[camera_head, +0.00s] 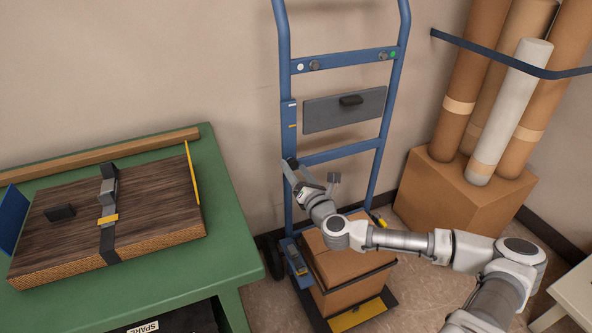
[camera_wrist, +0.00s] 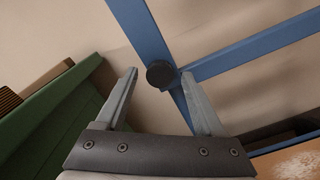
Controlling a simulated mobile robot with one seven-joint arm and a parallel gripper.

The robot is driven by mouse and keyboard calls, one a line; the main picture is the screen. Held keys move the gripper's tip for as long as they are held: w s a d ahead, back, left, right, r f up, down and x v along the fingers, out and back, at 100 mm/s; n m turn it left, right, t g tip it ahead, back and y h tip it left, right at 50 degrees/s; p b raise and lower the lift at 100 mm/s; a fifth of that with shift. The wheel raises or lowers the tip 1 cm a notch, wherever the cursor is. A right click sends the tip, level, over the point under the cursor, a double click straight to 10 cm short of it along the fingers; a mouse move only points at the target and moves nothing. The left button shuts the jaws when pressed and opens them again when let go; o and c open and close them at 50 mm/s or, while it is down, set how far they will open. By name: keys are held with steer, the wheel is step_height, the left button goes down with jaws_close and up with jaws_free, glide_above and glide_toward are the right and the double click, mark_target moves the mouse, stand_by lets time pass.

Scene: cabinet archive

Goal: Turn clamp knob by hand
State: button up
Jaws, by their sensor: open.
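A round black knob (camera_wrist: 160,74) sits on the blue frame of a hand truck (camera_wrist: 245,47), where an upright meets a cross bar. In the head view the hand truck (camera_head: 284,60) stands against the wall, and a dark knob (camera_head: 291,162) shows on its left upright. My gripper (camera_head: 290,175) is beside that upright, close to the knob. In the wrist view my gripper (camera_wrist: 160,76) is open, and the knob appears between its fingertips. I cannot tell whether either finger touches it.
A green table (camera_head: 225,230) with a strapped wooden stack (camera_head: 150,190) stands at the left. A strapped cardboard box (camera_head: 345,260) sits low on the hand truck. Tall rolls (camera_head: 510,110) in a carton (camera_head: 450,200) stand at the right. Bare floor lies between.

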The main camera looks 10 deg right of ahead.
steer(key=s+d, duration=0.1)
steer(key=s, duration=0.5)
stand_by(0.3)
steer(key=shift+s+d, duration=0.1)
stand_by(0.3)
